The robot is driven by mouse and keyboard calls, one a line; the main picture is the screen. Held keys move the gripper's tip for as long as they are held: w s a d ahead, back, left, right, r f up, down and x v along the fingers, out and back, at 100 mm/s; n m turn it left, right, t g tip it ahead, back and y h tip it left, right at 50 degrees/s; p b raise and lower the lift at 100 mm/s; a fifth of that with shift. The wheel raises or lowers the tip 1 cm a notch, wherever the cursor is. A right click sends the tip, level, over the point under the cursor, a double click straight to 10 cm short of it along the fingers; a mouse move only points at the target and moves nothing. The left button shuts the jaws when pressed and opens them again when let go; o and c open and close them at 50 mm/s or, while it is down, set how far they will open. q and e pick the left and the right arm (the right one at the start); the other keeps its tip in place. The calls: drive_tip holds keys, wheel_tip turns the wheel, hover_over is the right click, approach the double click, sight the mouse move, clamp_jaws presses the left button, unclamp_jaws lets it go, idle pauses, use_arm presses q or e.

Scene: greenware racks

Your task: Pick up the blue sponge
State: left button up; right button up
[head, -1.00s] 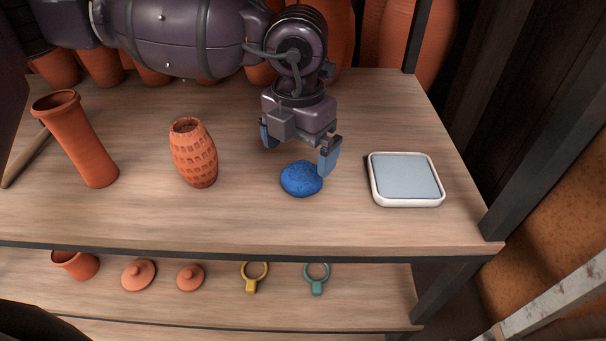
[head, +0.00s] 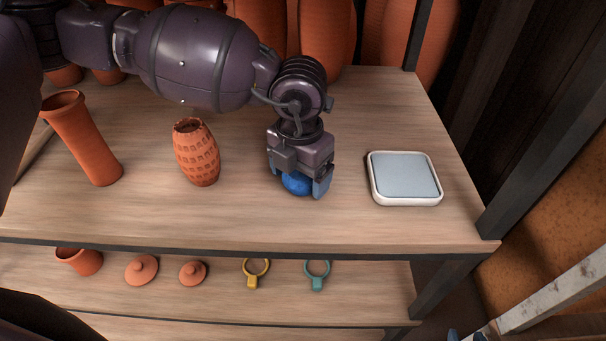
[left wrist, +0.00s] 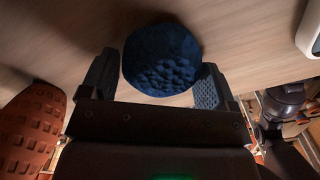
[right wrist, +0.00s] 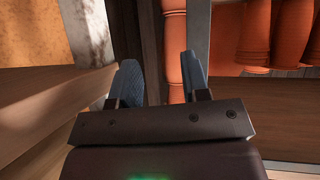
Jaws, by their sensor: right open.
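The blue sponge (head: 296,185) is a rounded, pitted lump on the wooden shelf board. It also shows in the left wrist view (left wrist: 160,62), lying between the fingers. My left gripper (head: 298,180) is low over the sponge, pointing down with its fingers spread on either side of it. The gripper body hides the sponge's top in the head view. My right gripper (right wrist: 165,75) is open and empty, away from the sponge. Only its blue fingertips show at the bottom right edge of the head view.
A pierced clay vase (head: 197,153) and a leaning clay cylinder (head: 84,140) stand left of the sponge. A white-rimmed tray (head: 404,178) lies to the right. The lower shelf holds small clay pieces, a yellow ring tool (head: 253,281) and a teal one (head: 317,281).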

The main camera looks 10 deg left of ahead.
use_arm(q)
drive_tip(key=c, duration=0.5)
drive_tip(key=shift+r, duration=0.1)
drive_tip(key=shift+c, duration=0.2)
use_arm(e)
drive_tip(key=shift+s+d+f, duration=0.1)
drive_tip(key=shift+s+f, duration=0.1)
drive_tip(key=shift+s, duration=0.25)
use_arm(q)
wheel_tip(320, 180, up, 10)
drive_tip(key=shift+f+b, duration=0.2)
drive_tip(key=shift+b, duration=0.4)
drive_tip(key=shift+r, duration=0.15)
use_arm(e)
drive_tip(key=shift+w+f, duration=0.35)
drive_tip(key=shift+f, duration=0.1)
